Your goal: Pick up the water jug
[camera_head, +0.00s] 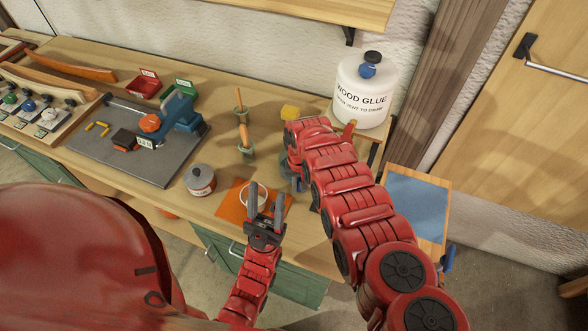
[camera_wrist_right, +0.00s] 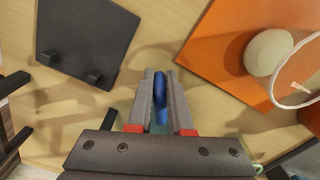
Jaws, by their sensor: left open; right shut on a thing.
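My right gripper (camera_wrist_right: 160,102) is shut on an upright blue handle (camera_wrist_right: 161,92) in the right wrist view. A little pale green surface shows below the handle; it may be the water jug, but the rest is hidden by the gripper. In the head view my right arm covers most of this spot, and the right gripper (camera_head: 297,183) shows only in part, over the bench right of the orange mat. My left gripper (camera_head: 266,207) is open and empty, over the orange mat (camera_head: 228,207), with its fingers near a white ring-shaped rim (camera_head: 253,196).
A pale tin (camera_head: 200,180) stands left of the mat. Tools with wooden handles (camera_head: 243,136) stand behind it. A large wood glue jar (camera_head: 364,92) stands at the back right. A grey board (camera_head: 125,165) with a blue tool (camera_head: 181,121) lies left. A pale egg-shaped thing (camera_wrist_right: 268,53) lies on the mat.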

